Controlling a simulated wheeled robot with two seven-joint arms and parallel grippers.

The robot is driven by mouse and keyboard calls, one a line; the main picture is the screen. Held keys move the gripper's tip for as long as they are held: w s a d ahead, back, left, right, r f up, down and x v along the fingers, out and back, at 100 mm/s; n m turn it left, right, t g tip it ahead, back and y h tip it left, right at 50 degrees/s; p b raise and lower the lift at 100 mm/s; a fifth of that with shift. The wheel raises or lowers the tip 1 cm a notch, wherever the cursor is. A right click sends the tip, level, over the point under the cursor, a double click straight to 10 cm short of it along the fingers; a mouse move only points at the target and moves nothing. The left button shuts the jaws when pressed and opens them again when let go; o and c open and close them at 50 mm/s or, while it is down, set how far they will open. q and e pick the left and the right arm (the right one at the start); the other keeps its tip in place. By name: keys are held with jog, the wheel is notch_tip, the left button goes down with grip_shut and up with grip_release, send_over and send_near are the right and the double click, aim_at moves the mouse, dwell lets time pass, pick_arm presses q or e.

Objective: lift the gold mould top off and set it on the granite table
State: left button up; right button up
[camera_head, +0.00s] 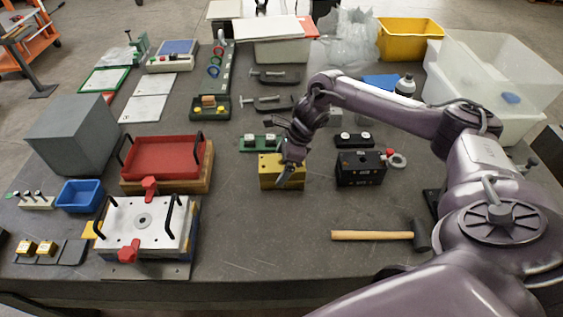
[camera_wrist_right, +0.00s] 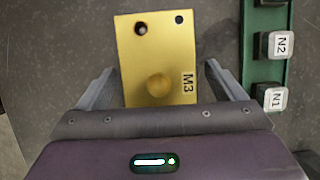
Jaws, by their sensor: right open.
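The gold mould top (camera_head: 268,170) is on a gold block on the granite table (camera_head: 270,235), near the middle of the head view. In the right wrist view the gold top (camera_wrist_right: 160,45) shows the mark M3, a dark hole, a dark dot and a round gold feature. My right gripper (camera_head: 286,174) is over it, pointing down. In the wrist view the fingers of this gripper (camera_wrist_right: 158,88) are open, one on each side of the gold top, with small gaps visible. The head view does not clearly show the seam below the top. My left gripper is not in view.
A black block (camera_head: 360,172) stands right of the gold one. A green rack (camera_head: 248,144) with blocks marked N1 and N2 (camera_wrist_right: 277,45) is close behind. A hammer (camera_head: 372,236) lies in front right. The table left and front of the gold block is bare.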

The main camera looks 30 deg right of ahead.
jog(key=c, duration=1.6)
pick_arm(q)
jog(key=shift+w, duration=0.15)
pick_arm(e)
jog(key=shift+w+r, duration=0.1)
jog(key=shift+c, duration=0.4)
